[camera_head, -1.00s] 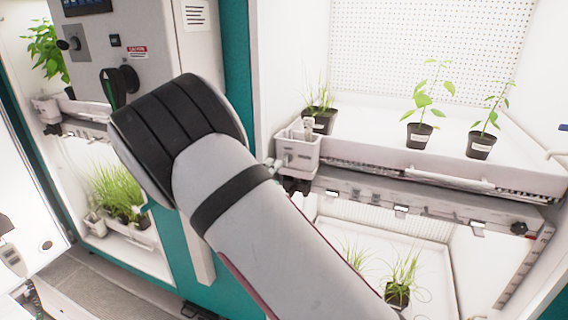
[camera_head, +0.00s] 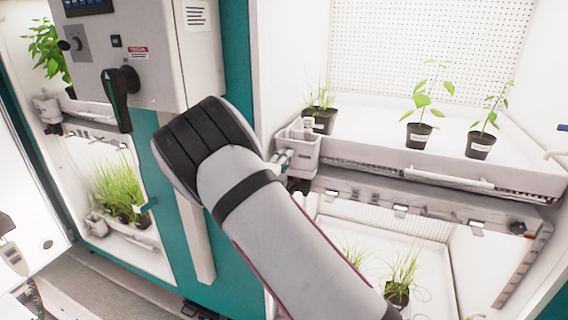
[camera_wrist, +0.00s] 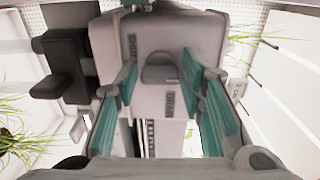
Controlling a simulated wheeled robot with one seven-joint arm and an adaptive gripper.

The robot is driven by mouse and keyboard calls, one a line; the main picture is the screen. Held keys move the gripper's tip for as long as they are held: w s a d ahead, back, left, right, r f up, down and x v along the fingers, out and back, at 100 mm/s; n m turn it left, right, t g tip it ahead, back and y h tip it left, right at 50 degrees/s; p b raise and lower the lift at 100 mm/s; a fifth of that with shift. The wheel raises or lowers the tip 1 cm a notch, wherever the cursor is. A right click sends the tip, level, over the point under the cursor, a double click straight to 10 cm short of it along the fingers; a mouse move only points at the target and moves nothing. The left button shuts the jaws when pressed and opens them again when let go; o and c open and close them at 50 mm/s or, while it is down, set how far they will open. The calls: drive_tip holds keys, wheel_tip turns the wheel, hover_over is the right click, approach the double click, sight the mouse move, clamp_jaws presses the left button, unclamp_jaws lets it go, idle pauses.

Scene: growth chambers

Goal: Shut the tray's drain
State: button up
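The white tray (camera_head: 378,178) sits on the upper shelf of the right chamber, with a pale box (camera_head: 303,165) at its left front corner. In the wrist view, this box's front face (camera_wrist: 155,35) carries a small grey knob (camera_wrist: 160,68). The lettering beside the knob looks like SHUT at its upper left and DRAIN at its lower right. My gripper (camera_wrist: 159,75) is open, its teal fingers on either side of the knob with gaps between. In the head view my arm hides most of the gripper, and its fingers show at the box's left side.
Potted plants (camera_head: 418,135) stand on the tray. A slotted metal shelf rail (camera_head: 400,196) runs below it. A grey control cabinet (camera_head: 150,60) with a black handle (camera_head: 116,98) is left of my arm. A dark block (camera_wrist: 68,62) sits left of the box in the wrist view.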

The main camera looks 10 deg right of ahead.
drive_tip(key=c, duration=0.6)
drive_tip(key=shift+o, duration=0.2)
drive_tip(key=shift+n, duration=0.3)
drive_tip(key=n+b, duration=0.2)
drive_tip(key=n, duration=1.5)
drive_tip(key=shift+f, duration=0.15)
drive_tip(key=shift+n, duration=0.3)
drive_tip(key=o, duration=1.2)
drive_tip(key=shift+c, duration=0.2)
